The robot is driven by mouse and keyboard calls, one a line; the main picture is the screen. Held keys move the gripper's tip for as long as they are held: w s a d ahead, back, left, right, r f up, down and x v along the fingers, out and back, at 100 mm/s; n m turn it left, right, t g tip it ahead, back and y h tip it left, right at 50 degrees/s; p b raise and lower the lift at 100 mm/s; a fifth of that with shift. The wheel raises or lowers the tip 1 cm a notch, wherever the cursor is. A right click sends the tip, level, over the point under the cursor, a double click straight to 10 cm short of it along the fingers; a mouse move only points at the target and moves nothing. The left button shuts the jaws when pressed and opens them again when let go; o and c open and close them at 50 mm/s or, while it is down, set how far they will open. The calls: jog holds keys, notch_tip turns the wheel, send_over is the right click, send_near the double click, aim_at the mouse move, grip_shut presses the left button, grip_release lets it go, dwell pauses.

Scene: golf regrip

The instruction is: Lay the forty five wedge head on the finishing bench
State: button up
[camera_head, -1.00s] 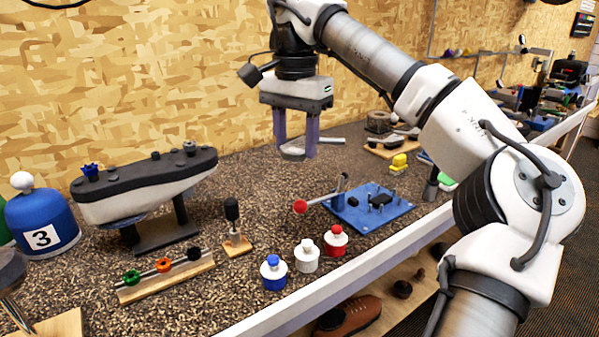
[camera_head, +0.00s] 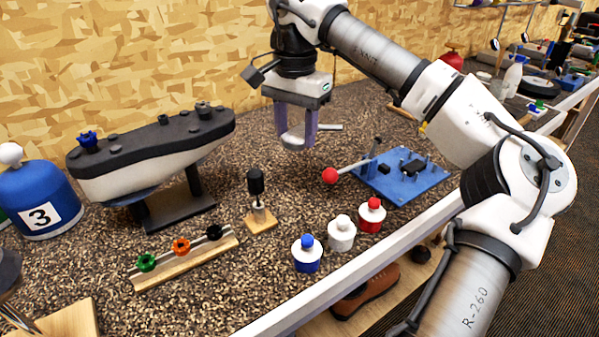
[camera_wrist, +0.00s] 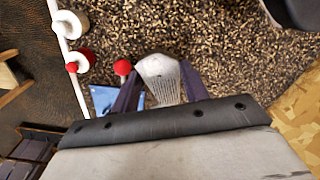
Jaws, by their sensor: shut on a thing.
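My gripper (camera_head: 297,136) is shut on a grey metal wedge head and holds it above the bench. In the head view the wedge head (camera_head: 293,142) shows between the two purple fingers, with a short metal stub sticking out to the right. In the wrist view the wedge head's grooved face (camera_wrist: 160,80) sits between the fingers. Any number on the head is too small to read. The bench (camera_head: 225,280) has a speckled brown top, and the bare surface lies below the gripper.
A blue plate with a red-knobbed lever (camera_head: 400,180) lies right of the gripper. Blue, white and red-capped bottles (camera_head: 341,235) line the front edge. A boat-like model (camera_head: 150,160) on a stand, a black-knobbed tool (camera_head: 257,195) and a rack (camera_head: 185,258) are at left.

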aim_at(296, 189)
notch_tip(296, 189, down, 11)
jog(key=shift+r+p, duration=0.1)
jog(key=shift+p, duration=0.3)
jog(key=shift+f, duration=0.25)
jog(key=o, duration=1)
jog(key=shift+r, duration=0.15)
notch_tip(296, 189, up, 12)
jog(key=shift+r+b, duration=0.1)
jog(key=shift+b, duration=0.3)
